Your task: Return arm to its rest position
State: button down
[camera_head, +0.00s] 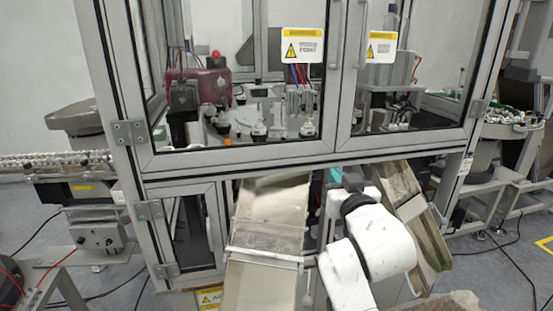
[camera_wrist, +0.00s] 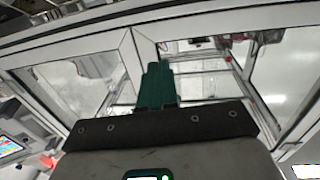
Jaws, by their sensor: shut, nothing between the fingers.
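My gripper (camera_wrist: 158,72) shows in the wrist view as green fingers closed together, with nothing between them. Beyond the fingers are the framed glass panels of the assembly cell (camera_wrist: 205,58). In the head view my white arm with a dark joint stands at the lower middle right, in front of the cell. A small green part of my gripper (camera_head: 335,175) shows there near the lower edge of the cell, mostly hidden by the arm.
The cell's metal frame (camera_head: 250,158) stands close behind my arm. A metal chute (camera_head: 268,225) slopes down to the left of the arm, and a second chute (camera_head: 405,190) lies to its right. A conveyor (camera_head: 60,162) is at far left. Open floor (camera_head: 500,265) shows at right.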

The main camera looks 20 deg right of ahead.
jog(key=s+f+g, duration=0.3)
jog(key=s+f, duration=0.2)
jog(key=f, duration=0.3)
jog(key=s+a+f+g+y, duration=0.15)
jog(key=s+f, duration=0.25)
jog(key=f, duration=0.4)
jog(key=s+d+f+g, duration=0.1)
jog(key=s+f+g, duration=0.35)
jog(key=f, duration=0.35)
jog(key=s+f+g, duration=0.4)
jog(key=s+f, duration=0.2)
jog(key=s, duration=0.7)
jog(key=s+a+f+n+g+y, duration=0.1)
jog(key=s+f+g, duration=0.2)
jog(key=s+f, duration=0.4)
jog(key=s, duration=0.7)
jog(key=shift+s+a+f+n+g, duration=0.2)
jog(key=shift+n+g, duration=0.1)
jog(key=shift+g, duration=0.1)
jog(key=shift+d+y, duration=0.15)
jog(key=shift+y, duration=0.1)
